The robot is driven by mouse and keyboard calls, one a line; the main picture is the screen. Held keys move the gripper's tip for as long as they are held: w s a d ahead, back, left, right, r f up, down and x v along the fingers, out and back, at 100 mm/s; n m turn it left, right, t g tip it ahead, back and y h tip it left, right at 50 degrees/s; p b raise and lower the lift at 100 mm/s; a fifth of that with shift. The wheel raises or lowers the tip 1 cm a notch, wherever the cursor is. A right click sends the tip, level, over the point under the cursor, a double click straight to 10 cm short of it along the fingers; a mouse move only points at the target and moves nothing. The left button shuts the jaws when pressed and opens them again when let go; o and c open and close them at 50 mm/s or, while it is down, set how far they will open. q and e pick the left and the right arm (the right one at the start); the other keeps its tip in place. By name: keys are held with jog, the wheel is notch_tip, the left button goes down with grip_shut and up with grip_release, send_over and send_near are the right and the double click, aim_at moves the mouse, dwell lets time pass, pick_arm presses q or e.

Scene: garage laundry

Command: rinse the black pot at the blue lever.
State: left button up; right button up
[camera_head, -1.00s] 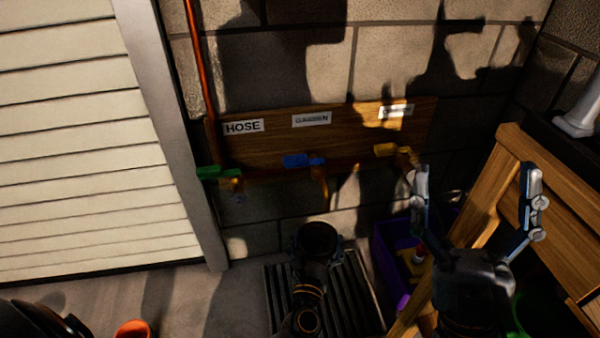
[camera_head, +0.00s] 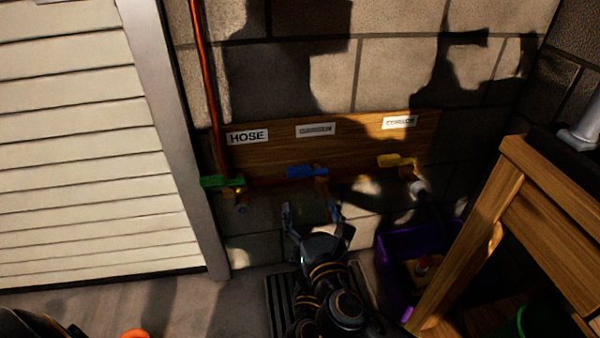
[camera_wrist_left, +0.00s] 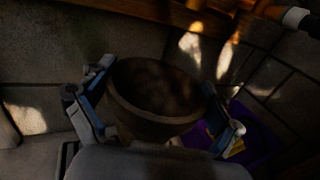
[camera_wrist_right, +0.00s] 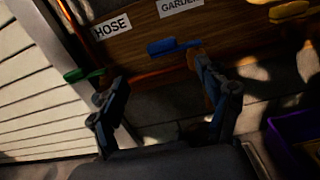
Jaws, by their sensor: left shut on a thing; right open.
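The blue lever (camera_head: 301,172) sits on the middle tap of a wooden board, under the GARDEN label, and points left. My right gripper (camera_head: 311,213) is open and empty, just below and in front of the blue lever. In the right wrist view the blue lever (camera_wrist_right: 172,46) shows just above its spread fingertips (camera_wrist_right: 160,74). The black pot (camera_wrist_left: 150,125) shows in the left wrist view, upright and seemingly empty, with my left gripper (camera_wrist_left: 155,80) shut on it from both sides. In the head view the pot and left gripper are hidden behind the right gripper.
A green lever (camera_head: 222,182) is at the left tap, a yellow lever (camera_head: 397,160) at the right tap. A floor grate (camera_head: 279,300) lies below. A purple crate (camera_head: 385,262) and a wooden bench (camera_head: 480,225) stand to the right, a shutter (camera_head: 80,140) to the left.

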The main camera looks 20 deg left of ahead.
aim_at(300, 172)
jog(key=x, duration=1.2)
grip_shut()
jog(key=shift+s+d+n+g+y, duration=0.2)
jog(key=shift+d+n+g+y, duration=0.35)
jog(key=shift+n+g+y, duration=0.25)
jog(key=shift+s+d+n+g+y, duration=0.15)
jog(key=shift+n+g+y, duration=0.35)
jog(key=shift+y, duration=0.1)
jog(key=shift+s+d+n+g+y, duration=0.2)
jog(key=shift+n+g+y, duration=0.2)
jog(key=shift+g+y, duration=0.15)
jog(key=shift+a, duration=0.1)
grip_release()
